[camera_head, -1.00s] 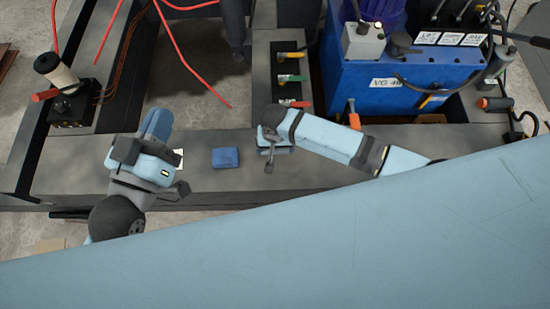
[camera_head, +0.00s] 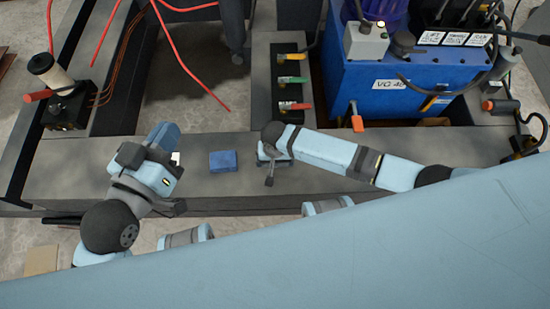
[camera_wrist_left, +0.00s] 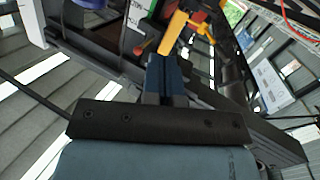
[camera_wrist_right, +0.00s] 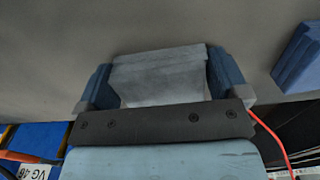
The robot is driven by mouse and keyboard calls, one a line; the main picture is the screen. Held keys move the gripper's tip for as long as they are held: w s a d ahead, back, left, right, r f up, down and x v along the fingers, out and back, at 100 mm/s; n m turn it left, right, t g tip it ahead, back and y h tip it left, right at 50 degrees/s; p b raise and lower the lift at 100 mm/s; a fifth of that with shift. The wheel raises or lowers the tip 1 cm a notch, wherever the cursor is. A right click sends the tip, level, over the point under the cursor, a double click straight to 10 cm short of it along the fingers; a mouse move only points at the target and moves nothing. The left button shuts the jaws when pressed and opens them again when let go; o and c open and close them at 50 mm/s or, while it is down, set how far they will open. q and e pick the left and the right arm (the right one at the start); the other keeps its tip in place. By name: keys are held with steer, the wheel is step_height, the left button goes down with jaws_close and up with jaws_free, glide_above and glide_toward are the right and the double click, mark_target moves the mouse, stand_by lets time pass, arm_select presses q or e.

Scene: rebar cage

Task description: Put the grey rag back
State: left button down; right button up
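The grey rag (camera_wrist_right: 160,75) is a thick folded pad between the two blue fingers of my right gripper (camera_wrist_right: 162,82) in the right wrist view. Its sides meet both fingers, and the gripper looks shut on it. In the head view my right gripper (camera_head: 274,155) points down close over the dark bench (camera_head: 345,180) and hides the rag. Whether the rag touches the bench is hard to tell. My left gripper (camera_head: 164,133) is over the bench's left part. Its fingers (camera_wrist_left: 166,75) are together and empty in the left wrist view.
A blue rag (camera_head: 224,161) lies on the bench between my grippers. Behind are a valve block (camera_head: 291,85) with coloured handles, a blue pump unit (camera_head: 395,85), a lever device (camera_head: 65,100) and red cables (camera_head: 188,62). Bare bench lies right of my right gripper.

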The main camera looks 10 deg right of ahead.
steer(key=shift+o, duration=0.2)
steer(key=shift+r, duration=0.4)
arm_select(q)
step_height(320, 180, up, 8)
steer(key=t+p, duration=0.3)
steer(key=p, duration=0.2)
steer(key=shift+a+n+p, duration=0.35)
steer(key=shift+n, duration=0.05)
arm_select(e)
step_height(320, 180, up, 12)
steer(key=shift+f, duration=0.25)
arm_select(q)
steer(key=shift+s, duration=0.15)
